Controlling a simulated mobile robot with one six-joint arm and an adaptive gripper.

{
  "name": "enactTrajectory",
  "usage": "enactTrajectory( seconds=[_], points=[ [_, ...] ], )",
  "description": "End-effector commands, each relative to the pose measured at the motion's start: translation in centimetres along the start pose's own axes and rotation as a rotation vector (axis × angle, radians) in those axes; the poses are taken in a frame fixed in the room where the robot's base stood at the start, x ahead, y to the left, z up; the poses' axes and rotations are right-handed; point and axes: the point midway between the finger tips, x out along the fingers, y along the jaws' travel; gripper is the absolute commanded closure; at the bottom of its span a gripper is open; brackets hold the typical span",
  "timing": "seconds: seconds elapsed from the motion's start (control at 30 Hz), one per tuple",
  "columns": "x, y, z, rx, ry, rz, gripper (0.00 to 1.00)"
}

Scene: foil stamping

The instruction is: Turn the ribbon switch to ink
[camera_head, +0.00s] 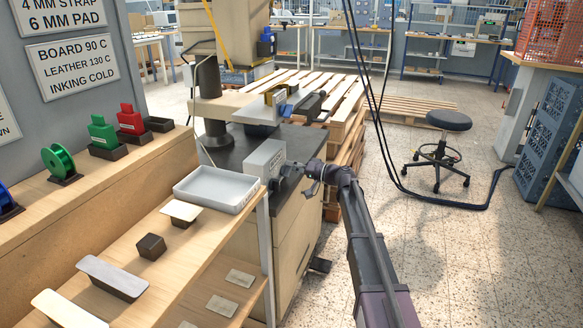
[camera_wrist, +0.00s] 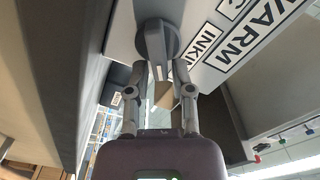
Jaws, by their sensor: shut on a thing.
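The ribbon switch is a grey round knob with a raised grip bar (camera_wrist: 155,38) on a light panel, at the top of the wrist view. Large black labels beside it read in part "WARM" and "INK". The panel belongs to a grey control box (camera_head: 262,158) on the press in the head view. My gripper (camera_wrist: 160,72) is shut on the knob's bar, one finger on each side. It also shows in the head view (camera_head: 298,172), against the right side of the box. The knob is mostly hidden there, and I cannot read its exact setting.
A grey tray (camera_head: 215,189) stands on the wooden shelf left of the press, with a small dark block (camera_head: 151,246) nearer. Pallets (camera_head: 350,100) stand behind the press. A black stool (camera_head: 448,121) stands on the right. The floor right of my arm is clear.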

Motion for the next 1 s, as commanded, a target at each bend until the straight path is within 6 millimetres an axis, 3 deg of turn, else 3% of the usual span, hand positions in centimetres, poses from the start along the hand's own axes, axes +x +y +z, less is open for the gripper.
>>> enactTrajectory(
  seconds=[0.03,0.5,0.53,0.6,1.0],
  points=[
    [-0.05,-0.11,0.96,0.003,-0.022,0.002,1.00],
    [-0.04,-0.14,1.01,0.016,-0.022,0.002,1.00],
    [-0.05,-0.14,1.01,0.016,-0.022,0.002,0.67],
    [-0.04,-0.14,1.02,0.016,-0.023,0.002,0.49],
    [-0.02,-0.03,0.50,0.018,-0.016,0.001,0.49]
  ],
)
